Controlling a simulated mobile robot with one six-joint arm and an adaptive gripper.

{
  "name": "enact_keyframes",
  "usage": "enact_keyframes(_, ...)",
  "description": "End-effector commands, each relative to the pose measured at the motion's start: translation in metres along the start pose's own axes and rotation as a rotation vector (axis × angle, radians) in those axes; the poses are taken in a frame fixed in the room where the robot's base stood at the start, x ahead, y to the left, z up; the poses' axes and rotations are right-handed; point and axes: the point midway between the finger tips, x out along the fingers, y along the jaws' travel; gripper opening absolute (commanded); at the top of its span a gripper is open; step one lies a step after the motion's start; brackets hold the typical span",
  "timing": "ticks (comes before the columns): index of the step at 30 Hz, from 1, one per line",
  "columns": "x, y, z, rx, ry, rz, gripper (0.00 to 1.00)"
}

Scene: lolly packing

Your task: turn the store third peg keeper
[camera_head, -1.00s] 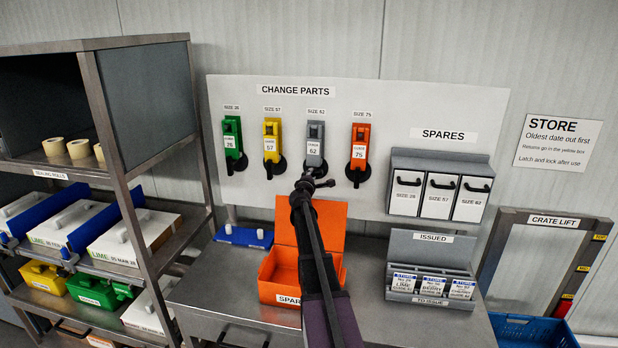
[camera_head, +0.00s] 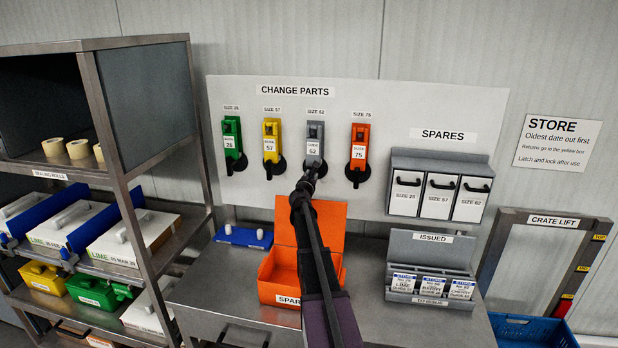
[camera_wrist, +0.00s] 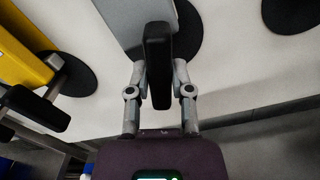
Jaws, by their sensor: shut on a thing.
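The third peg holds a grey change part (camera_head: 315,133) labelled 62, under the SIZE 62 sign on the wall board. Its keeper is a black bar (camera_wrist: 157,60) at the lower end of the grey part, in front of a round black base (camera_wrist: 188,30). My gripper (camera_wrist: 159,72) has one finger on each side of the bar and is shut on it. In the head view my gripper (camera_head: 305,186) is just below the grey part, and my arm hides most of the keeper there.
Green (camera_head: 233,138), yellow (camera_head: 271,138) and orange (camera_head: 360,142) change parts hang on the neighbouring pegs, with their own black keepers. An open orange box (camera_head: 277,272) stands below on the bench. Grey SPARES bins (camera_head: 440,168) are at right.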

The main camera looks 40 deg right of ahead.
Motion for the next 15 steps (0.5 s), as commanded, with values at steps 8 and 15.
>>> enact_keyframes(8,0.002,-0.0002,0.0008,-0.218,-0.001,-0.002,0.0)
enact_keyframes(15,0.0019,-0.0001,0.0007,-0.321,-0.001,-0.001,0.0)
